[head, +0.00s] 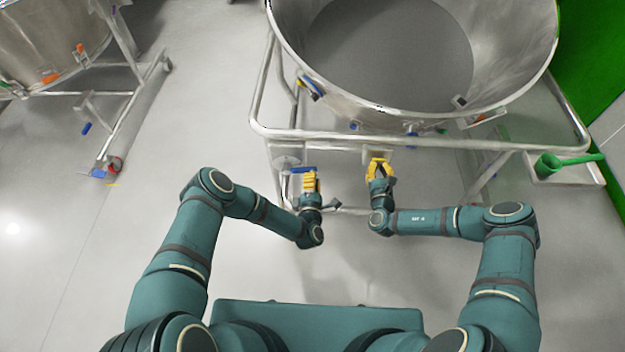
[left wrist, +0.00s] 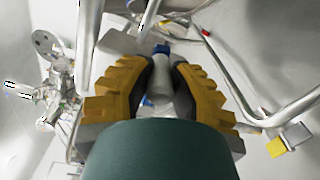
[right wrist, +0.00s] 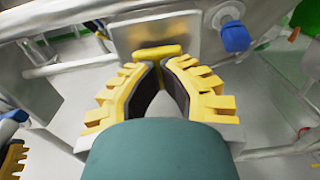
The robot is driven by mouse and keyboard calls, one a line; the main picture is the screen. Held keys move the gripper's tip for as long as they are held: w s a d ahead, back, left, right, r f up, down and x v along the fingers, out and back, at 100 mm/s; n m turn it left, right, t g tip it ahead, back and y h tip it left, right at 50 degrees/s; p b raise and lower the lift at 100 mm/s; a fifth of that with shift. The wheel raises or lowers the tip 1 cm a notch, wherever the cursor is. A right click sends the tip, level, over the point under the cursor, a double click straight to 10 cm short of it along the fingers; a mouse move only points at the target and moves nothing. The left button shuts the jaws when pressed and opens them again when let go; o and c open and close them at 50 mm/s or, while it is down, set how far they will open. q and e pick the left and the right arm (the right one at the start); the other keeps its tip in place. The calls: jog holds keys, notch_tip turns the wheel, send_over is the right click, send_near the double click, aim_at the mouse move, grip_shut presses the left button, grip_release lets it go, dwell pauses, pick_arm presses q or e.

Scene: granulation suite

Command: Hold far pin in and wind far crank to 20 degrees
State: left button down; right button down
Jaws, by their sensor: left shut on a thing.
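My left gripper (head: 309,178) is shut on a grey cylindrical grip (left wrist: 161,80) with a blue end (left wrist: 161,49), seen between its pads in the left wrist view. The blue part also shows in the head view (head: 302,169). It may be the crank's handle; I cannot tell which crank. My right gripper (head: 378,163) is partly open, with a narrow gap between its tips. In the right wrist view a yellow bar (right wrist: 157,52), perhaps the pin, sits against a metal plate (right wrist: 140,32) just beyond the tips. Contact with it is unclear.
A large steel bowl (head: 410,108) stands in a tubular frame (head: 390,141) above both grippers. A perforated disc (left wrist: 46,44) is left of the left gripper. A blue knob (right wrist: 235,37) is right of the yellow bar. A green scoop (head: 549,163) lies on a side shelf.

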pick_arm(q)
jog(key=shift+w+r, duration=0.1)
dwell(0.5)
jog(key=shift+a, duration=0.1)
pick_arm(e)
jog(key=s, duration=0.8)
dwell(0.4)
pick_arm(q)
jog(key=c, duration=0.6)
grip_release()
